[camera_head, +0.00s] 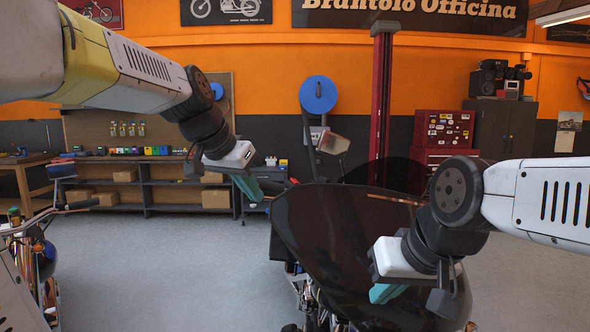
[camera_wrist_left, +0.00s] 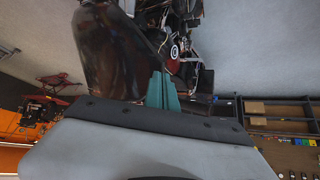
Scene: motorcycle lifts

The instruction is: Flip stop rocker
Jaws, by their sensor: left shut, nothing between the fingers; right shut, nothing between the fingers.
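A motorcycle with a large dark glossy fairing (camera_head: 335,230) stands in front of me in the head view; the fairing also shows in the left wrist view (camera_wrist_left: 108,50). I cannot make out the stop rocker in either view. My left gripper (camera_head: 248,187) has teal fingers, is shut and empty, and hangs left of the fairing's upper edge. In the left wrist view its fingers (camera_wrist_left: 162,88) point toward the bike's dark mechanical parts beside the fairing, with a small round light part (camera_wrist_left: 174,52) beyond. My right gripper (camera_head: 386,292) is shut and empty, in front of the fairing's right part.
Another motorcycle's handlebar (camera_head: 70,207) is at the left edge. Low shelves (camera_head: 170,182) with boxes, a red lift post (camera_head: 381,90), a red tool chest (camera_head: 440,130) and a dark cabinet (camera_head: 505,125) stand at the back. Grey floor (camera_head: 180,255) is clear between the bikes.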

